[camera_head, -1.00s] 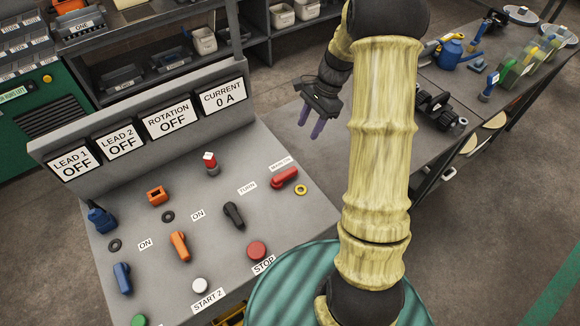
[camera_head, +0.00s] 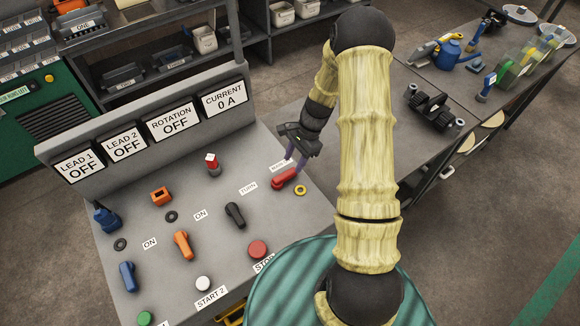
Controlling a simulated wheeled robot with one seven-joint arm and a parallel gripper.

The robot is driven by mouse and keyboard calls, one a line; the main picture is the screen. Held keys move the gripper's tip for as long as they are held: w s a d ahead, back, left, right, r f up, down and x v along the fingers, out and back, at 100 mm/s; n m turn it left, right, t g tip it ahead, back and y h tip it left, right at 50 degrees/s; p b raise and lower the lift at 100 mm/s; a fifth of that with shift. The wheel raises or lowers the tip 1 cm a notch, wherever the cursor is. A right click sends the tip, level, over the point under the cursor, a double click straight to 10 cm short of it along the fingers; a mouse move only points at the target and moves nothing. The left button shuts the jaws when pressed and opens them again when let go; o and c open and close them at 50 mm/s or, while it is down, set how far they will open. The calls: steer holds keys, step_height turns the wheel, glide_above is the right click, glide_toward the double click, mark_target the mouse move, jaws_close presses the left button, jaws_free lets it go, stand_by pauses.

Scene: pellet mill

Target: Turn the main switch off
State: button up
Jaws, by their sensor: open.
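The main switch is a red rotary handle (camera_head: 283,179) at the right side of the sloped grey control panel (camera_head: 205,265). Its white label (camera_head: 280,165) is partly covered by my gripper. My gripper (camera_head: 296,163) is open, with purple fingers pointing down beside and just above the red handle. One finger overlaps the handle's right end in the picture; I cannot tell whether they touch. A yellow ring (camera_head: 300,190) lies just below and right of the handle.
The panel also holds a black turn handle (camera_head: 235,214), an orange handle (camera_head: 182,244), a blue handle (camera_head: 128,276), a red stop button (camera_head: 257,249) and a red-and-white knob (camera_head: 212,164). The display housing (camera_head: 150,120) rises behind. A workbench (camera_head: 420,150) stands at right.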

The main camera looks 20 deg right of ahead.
mark_target(289, 172)
steer(key=shift+p+x, duration=0.5)
steer(key=shift+x, duration=1.9)
jaws_close()
